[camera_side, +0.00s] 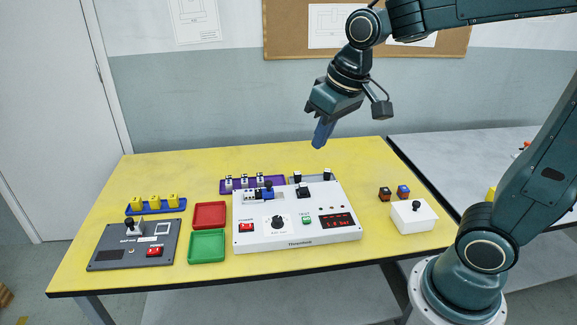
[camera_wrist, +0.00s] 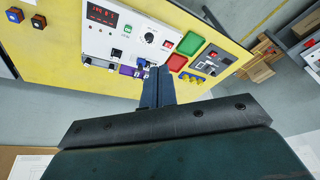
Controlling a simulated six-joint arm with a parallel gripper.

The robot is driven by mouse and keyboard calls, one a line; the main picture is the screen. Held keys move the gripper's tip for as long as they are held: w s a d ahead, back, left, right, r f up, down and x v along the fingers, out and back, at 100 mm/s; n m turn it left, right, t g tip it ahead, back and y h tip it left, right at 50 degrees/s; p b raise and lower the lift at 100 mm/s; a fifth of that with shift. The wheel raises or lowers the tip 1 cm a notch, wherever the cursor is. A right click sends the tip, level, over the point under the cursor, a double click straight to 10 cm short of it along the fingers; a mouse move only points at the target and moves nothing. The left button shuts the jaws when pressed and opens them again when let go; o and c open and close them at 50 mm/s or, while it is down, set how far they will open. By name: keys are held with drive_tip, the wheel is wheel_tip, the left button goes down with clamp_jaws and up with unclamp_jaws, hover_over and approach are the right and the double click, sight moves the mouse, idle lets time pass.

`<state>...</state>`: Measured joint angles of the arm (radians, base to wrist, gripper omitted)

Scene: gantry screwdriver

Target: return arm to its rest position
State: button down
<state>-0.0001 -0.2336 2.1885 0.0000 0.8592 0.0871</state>
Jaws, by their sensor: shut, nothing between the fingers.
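My gripper (camera_side: 321,134) hangs in the air above the back edge of the yellow table (camera_side: 330,163), its blue fingers together and nothing between them. In the wrist view my gripper (camera_wrist: 157,80) also shows shut, pointing toward the table's devices. The white test panel (camera_side: 259,232) stands on the table below and to the left of my gripper, well apart from it. A blue part (camera_side: 268,190) sits in the white panel's upper left area.
Red (camera_side: 209,214) and green (camera_side: 206,246) trays lie left of the panel. A dark grey device (camera_side: 110,245) and a blue rack (camera_side: 152,210) stand farther left. A white box (camera_side: 413,220) and two small cubes (camera_side: 385,194) are at right. The air around my gripper is clear.

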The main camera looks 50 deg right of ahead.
drive_tip(key=s+n+t, duration=0.1)
drive_tip(key=s, duration=1.2)
drive_tip(key=shift+t, duration=0.4)
